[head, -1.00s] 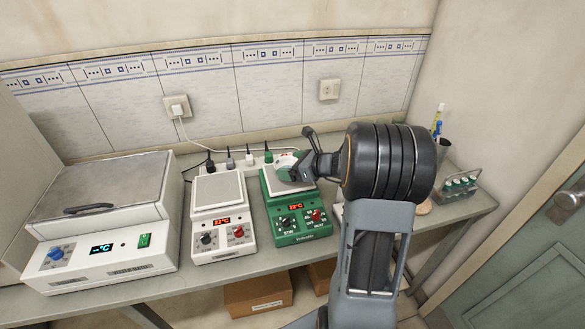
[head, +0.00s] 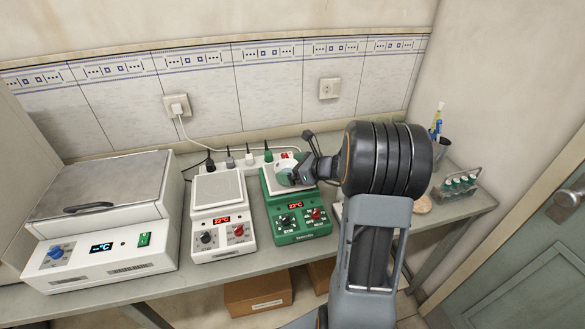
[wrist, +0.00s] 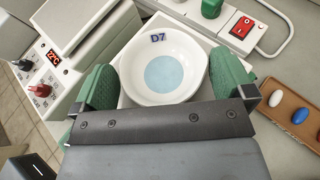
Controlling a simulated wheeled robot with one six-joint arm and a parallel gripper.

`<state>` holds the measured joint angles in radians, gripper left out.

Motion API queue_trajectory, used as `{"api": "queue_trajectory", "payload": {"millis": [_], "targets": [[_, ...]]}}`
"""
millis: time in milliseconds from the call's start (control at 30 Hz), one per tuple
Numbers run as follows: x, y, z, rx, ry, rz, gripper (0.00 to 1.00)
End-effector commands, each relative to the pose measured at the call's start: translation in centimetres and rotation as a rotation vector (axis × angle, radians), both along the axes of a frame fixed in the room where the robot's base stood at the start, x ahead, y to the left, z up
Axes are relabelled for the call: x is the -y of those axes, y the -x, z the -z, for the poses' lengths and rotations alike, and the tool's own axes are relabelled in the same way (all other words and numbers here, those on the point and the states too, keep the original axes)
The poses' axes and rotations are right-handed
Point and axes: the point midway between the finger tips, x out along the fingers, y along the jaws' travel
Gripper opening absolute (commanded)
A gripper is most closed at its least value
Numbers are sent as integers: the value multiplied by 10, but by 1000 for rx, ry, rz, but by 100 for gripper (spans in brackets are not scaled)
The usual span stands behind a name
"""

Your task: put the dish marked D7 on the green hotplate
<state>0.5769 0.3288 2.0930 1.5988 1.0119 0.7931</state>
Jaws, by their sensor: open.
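The dish marked D7 (wrist: 160,48) is a white bowl with light blue contents. It sits upright on the pale square top plate of the green hotplate (head: 303,222), which shows a red display in the head view. My gripper (wrist: 164,84) is open, with one green-padded finger on each side of the dish. The fingers are very close to the dish wall; I cannot tell whether either touches. In the head view, my gripper partly hides the dish (head: 284,173) and the plate.
A white hotplate (head: 218,215) stands just left of the green one, with a water bath (head: 100,225) further left. A power strip (wrist: 262,22) with a red switch lies behind. A brown tray (wrist: 285,110) with small coloured pieces and a tube rack (head: 461,184) are to the right.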

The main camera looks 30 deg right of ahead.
Motion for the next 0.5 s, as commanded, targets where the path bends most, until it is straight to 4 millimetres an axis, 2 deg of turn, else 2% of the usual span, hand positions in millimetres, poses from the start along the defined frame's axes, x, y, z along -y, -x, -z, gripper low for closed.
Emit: {"api": "queue_trajectory", "payload": {"millis": [33,500], "targets": [[0,0,-6,1,1,0,100],[34,50,-28,2,1,2,100]]}}
